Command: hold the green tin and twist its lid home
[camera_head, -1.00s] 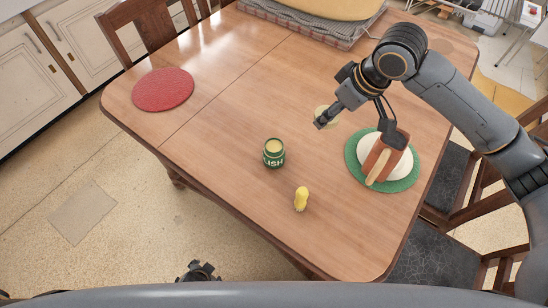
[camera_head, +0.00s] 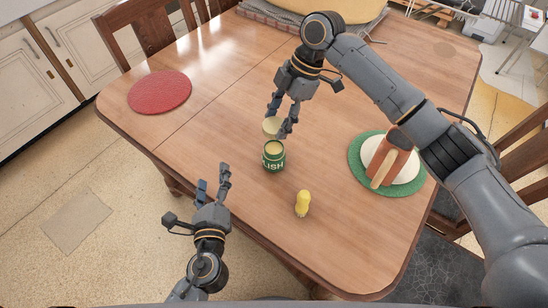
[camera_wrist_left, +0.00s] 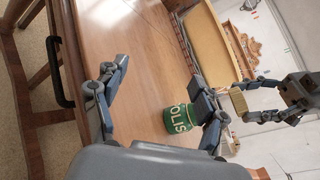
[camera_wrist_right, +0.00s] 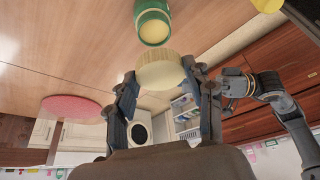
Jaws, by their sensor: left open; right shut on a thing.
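The green tin (camera_head: 273,160) stands upright and open on the wooden table, with a pale top. It also shows in the left wrist view (camera_wrist_left: 180,122) and in the right wrist view (camera_wrist_right: 153,24). My right gripper (camera_head: 280,122) is shut on the pale yellow round lid (camera_wrist_right: 160,71), holding it just above and behind the tin, apart from it. The lid shows between its fingers in the head view (camera_head: 271,125). My left gripper (camera_head: 213,175) is open and empty, to the left of the tin near the table's front edge.
A small yellow object (camera_head: 302,204) stands right of and nearer than the tin. A green mat (camera_head: 407,185) at the right bears a white plate and a brown holder. A red mat (camera_head: 160,91) lies far left. The table between the red mat and the tin is clear.

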